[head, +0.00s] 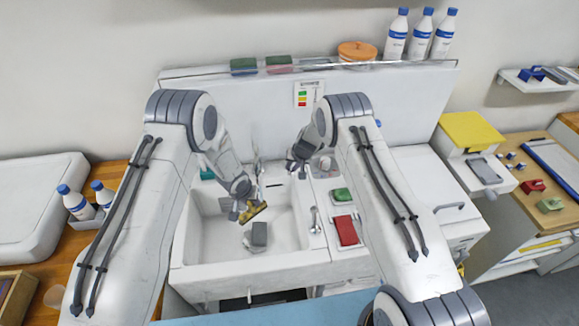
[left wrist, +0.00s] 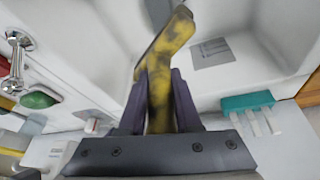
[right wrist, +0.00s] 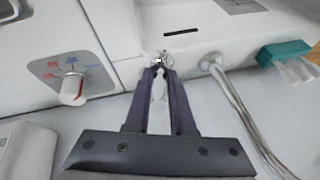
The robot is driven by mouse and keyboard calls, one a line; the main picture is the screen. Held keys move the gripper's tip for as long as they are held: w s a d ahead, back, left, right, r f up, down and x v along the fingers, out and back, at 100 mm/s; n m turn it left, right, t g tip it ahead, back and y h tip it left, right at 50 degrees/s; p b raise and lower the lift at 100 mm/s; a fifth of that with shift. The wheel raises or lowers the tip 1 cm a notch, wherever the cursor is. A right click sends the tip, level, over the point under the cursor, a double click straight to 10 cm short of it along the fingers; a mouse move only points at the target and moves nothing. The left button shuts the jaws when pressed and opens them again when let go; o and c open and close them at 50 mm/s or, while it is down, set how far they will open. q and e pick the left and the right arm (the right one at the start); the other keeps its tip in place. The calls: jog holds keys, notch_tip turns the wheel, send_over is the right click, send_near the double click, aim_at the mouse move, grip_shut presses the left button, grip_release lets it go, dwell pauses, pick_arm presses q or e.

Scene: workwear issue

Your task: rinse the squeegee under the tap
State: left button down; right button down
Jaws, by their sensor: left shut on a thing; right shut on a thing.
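My left gripper (head: 238,209) is shut on the yellow squeegee (head: 256,212) and holds it tilted over the white sink (head: 205,242). In the left wrist view the squeegee (left wrist: 178,45) has dark blotches and sticks out past the fingertips (left wrist: 159,75). My right gripper (head: 297,166) is at the back right of the sink. In the right wrist view its fingertips (right wrist: 160,70) are shut on a small metal tap handle (right wrist: 165,60).
Bottles (head: 420,36) stand on the ledge. A dial (right wrist: 72,88) is near the right gripper.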

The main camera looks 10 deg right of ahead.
jog(key=shift+d, duration=0.15)
jog(key=c, duration=0.8)
grip_release()
jog(key=shift+o, duration=0.2)
jog(key=v, duration=1.2)
jog(key=shift+d, duration=0.1)
